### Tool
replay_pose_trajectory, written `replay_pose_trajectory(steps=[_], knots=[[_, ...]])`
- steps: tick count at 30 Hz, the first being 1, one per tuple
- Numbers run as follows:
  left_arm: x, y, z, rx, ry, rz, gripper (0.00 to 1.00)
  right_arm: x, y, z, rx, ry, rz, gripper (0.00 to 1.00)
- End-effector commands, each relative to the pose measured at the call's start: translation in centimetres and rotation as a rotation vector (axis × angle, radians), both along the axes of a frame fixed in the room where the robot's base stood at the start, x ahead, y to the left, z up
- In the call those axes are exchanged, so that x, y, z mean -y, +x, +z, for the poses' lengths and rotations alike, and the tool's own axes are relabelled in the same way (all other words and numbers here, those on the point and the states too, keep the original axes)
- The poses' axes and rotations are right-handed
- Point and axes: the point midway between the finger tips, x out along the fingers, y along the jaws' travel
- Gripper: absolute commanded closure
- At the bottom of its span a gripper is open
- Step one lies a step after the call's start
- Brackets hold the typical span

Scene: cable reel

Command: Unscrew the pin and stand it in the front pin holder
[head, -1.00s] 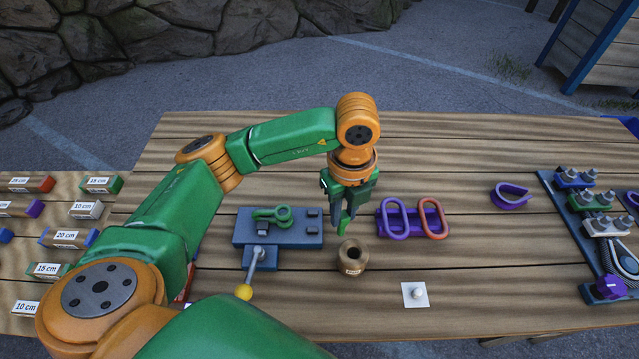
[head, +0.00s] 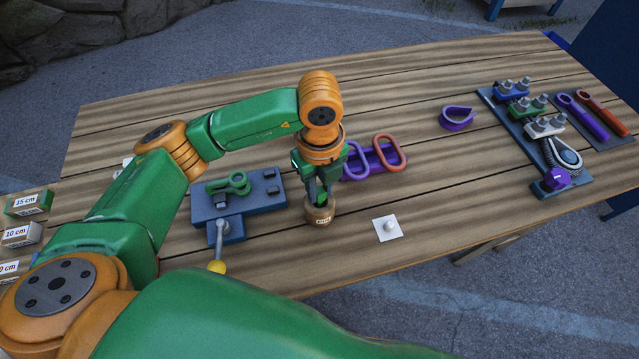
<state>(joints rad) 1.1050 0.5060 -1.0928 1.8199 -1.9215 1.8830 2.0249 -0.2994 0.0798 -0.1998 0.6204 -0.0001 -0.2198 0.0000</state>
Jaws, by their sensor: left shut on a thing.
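My left gripper (head: 319,192) points down over the small brown round pin holder (head: 320,215), which has a label on its front. It is shut on the green pin (head: 321,198), whose lower end is at the holder's mouth. The fingers and the holder's rim hide how deep the pin sits. The green shackle (head: 232,184) lies on the blue fixture (head: 262,198) to the left, with no pin seen in it. My right gripper is not in view.
A purple rack with purple and orange oval links (head: 388,153) stands close behind right of the holder. A white plate with a knob (head: 388,228) lies to the right. A yellow-knobbed lever (head: 218,267) sticks out in front of the fixture. The table's right middle is clear.

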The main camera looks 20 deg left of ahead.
Motion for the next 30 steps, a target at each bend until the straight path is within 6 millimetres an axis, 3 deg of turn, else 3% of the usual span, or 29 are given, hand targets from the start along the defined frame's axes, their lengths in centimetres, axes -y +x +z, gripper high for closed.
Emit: replay_pose_trajectory(steps=[30], knots=[[0.0,0.0,-1.1,0.0,0.0,0.0,1.0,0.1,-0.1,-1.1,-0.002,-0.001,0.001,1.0]])
